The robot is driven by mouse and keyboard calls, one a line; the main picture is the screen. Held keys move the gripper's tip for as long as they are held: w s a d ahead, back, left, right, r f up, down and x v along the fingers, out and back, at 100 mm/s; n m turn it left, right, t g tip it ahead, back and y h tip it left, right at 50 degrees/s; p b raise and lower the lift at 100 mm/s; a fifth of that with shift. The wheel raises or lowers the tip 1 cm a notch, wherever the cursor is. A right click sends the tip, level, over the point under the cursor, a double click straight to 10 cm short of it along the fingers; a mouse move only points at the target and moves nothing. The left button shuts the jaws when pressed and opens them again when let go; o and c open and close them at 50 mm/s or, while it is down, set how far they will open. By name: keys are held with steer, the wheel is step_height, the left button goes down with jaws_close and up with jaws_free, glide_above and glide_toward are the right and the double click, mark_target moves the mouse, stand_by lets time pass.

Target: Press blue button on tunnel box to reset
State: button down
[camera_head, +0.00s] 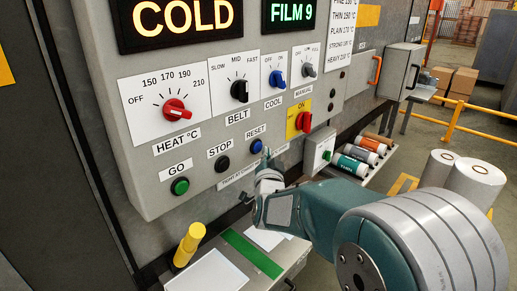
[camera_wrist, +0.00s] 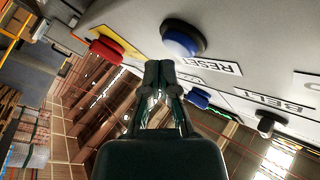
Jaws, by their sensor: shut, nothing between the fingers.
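The blue RESET button (camera_head: 257,146) sits on the grey control panel (camera_head: 160,135), under its RESET label and right of the black STOP button (camera_head: 222,164). In the wrist view the blue button (camera_wrist: 183,38) stands out from the panel, above and a little right of my fingertips. My gripper (camera_wrist: 159,66) is shut and empty, its fingertips together close to the button. I see a small gap between them in the wrist view, but cannot tell the exact distance. In the head view my gripper (camera_head: 268,165) is just below and right of the button.
A yellow-handled tool (camera_head: 190,244) stands below. Coloured rolls (camera_head: 362,153) lie at right.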

steer(key=shift+s+d, duration=0.1)
steer(key=shift+s+d, duration=0.75)
steer(key=shift+d, duration=0.25)
steer(key=shift+s+d, duration=0.75)
steer(key=shift+d, duration=0.2)
steer(key=s+d+f+n+g, duration=0.1)
steer(key=s+d+g, duration=0.3)
steer(key=s, duration=0.6)
steer(key=s+d+f+n+g+h, duration=0.1)
steer(key=s+d+g, duration=0.4)
steer(key=s, duration=0.6)
steer(key=s+d+f+n+g+h, duration=0.1)
steer(key=s+d+n+g, duration=0.3)
steer(key=s, duration=0.7)
steer(key=shift+s+d+f+g, duration=0.25)
steer(key=shift+d+f+g, duration=0.15)
steer(key=shift+d+f, duration=0.65)
steer(key=shift+d+r, duration=0.15)
steer(key=shift+r, duration=0.05)
